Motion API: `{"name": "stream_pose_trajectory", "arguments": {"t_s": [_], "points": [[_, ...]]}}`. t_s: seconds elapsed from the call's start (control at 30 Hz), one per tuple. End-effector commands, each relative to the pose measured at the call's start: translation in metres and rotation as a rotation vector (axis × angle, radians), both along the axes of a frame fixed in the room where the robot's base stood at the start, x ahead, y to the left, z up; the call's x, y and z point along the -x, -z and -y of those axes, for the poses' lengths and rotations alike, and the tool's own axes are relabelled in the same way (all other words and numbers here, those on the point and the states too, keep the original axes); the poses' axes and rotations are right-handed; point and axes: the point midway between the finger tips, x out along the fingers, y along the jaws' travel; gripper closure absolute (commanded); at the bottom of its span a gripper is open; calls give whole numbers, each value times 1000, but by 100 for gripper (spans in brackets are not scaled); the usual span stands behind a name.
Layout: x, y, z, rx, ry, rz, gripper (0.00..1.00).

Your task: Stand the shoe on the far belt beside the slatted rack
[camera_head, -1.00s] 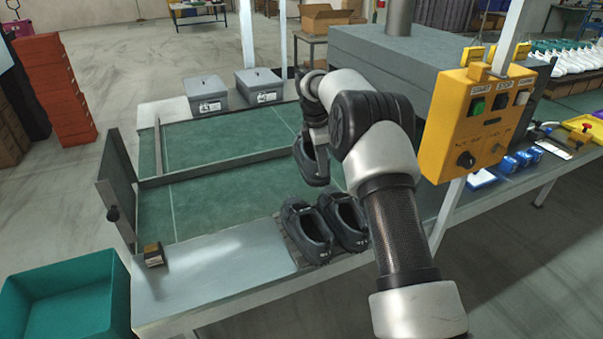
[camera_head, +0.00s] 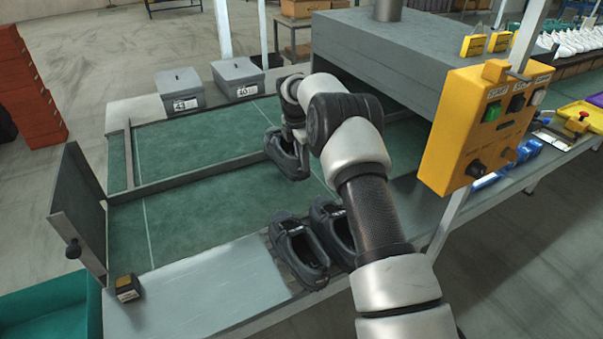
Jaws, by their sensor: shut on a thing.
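My gripper (camera_head: 292,127) is shut on a dark shoe (camera_head: 286,157), holding it by its upper part, with my arm partly hiding the grip. The held shoe appears near the metal divider, between the far green belt (camera_head: 190,140) and the near green belt (camera_head: 195,215). I cannot tell whether it touches a belt. Two more dark shoes, a left one (camera_head: 298,258) and a right one (camera_head: 338,240), stand side by side on the slatted rack (camera_head: 283,265) at the near edge. The shoes and my arm hide most of the rack.
A metal divider (camera_head: 190,178) runs between the belts. Two lidded grey boxes (camera_head: 179,90) and (camera_head: 238,78) stand at the far edge. A grey tunnel housing (camera_head: 400,65) and yellow control box (camera_head: 485,125) are at right. The belts' left parts are clear.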

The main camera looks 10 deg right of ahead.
Motion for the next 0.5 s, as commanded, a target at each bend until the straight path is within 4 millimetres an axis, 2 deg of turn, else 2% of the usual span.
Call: {"name": "stream_pose_trajectory", "arguments": {"t_s": [0.07,0.3,0.5], "points": [[-1,5,0,0,1,2,100],[-1,43,0,-1,0,2,100],[-1,46,0,-1,0,5,100]]}}
